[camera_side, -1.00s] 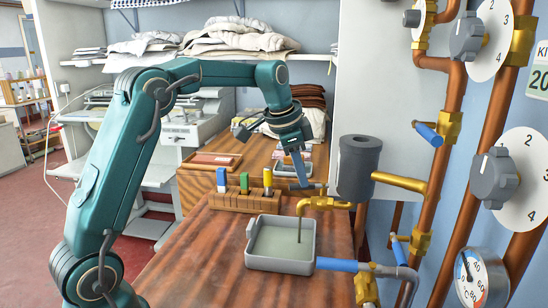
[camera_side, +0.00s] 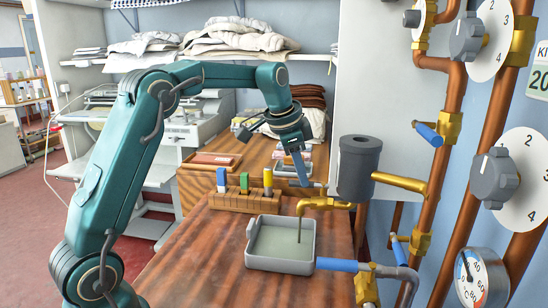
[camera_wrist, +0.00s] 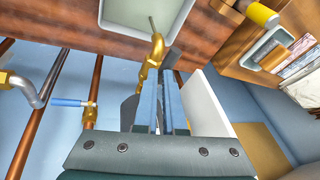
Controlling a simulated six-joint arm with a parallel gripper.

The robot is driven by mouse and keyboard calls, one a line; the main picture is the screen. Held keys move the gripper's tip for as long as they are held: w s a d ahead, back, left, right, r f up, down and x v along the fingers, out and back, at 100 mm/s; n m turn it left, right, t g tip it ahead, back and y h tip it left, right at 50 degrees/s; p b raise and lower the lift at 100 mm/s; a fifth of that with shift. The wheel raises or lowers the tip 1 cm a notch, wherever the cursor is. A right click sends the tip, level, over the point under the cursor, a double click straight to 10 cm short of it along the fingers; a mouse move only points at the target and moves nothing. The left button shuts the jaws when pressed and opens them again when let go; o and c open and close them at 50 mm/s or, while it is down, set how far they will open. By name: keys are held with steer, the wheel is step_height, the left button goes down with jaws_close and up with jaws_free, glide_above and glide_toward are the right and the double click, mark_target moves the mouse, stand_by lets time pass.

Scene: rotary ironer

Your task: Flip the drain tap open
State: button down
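A brass drain tap (camera_side: 318,203) juts out from below a dark grey cylinder. Its spout points down over a shallow grey tray, and a thin stream or rod shows below it. In the wrist view the brass tap (camera_wrist: 154,52) is just beyond my fingertips. A short dark grey piece beside it (camera_wrist: 171,57) looks like its lever. My gripper (camera_side: 304,184) points down behind and just above the tap. Its two blue fingers lie nearly side by side in the wrist view (camera_wrist: 168,78), with nothing visible between them. I cannot tell whether they touch the lever.
The grey tray (camera_side: 281,267) stands on the wooden bench below the spout. The dark cylinder (camera_side: 359,168) is close on the right. A wooden block with coloured pegs (camera_side: 245,200) is on the left. Copper pipes with blue-handled valves (camera_side: 428,134) line the right wall.

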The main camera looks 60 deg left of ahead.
steer(key=v, duration=1.3)
steer(key=shift+s+d, duration=1.3)
steer(key=shift+d, duration=0.85)
steer(key=w+a+f, duration=0.1)
steer(key=w+f, duration=0.2)
steer(key=f, duration=0.3)
steer(key=w+a+f+t, duration=0.1)
steer(key=w+a+f, duration=0.1)
steer(key=f, duration=0.3)
steer(key=shift+w+a+f+y, duration=0.3)
steer(key=shift+w+f, duration=0.1)
steer(key=shift+w, duration=0.3)
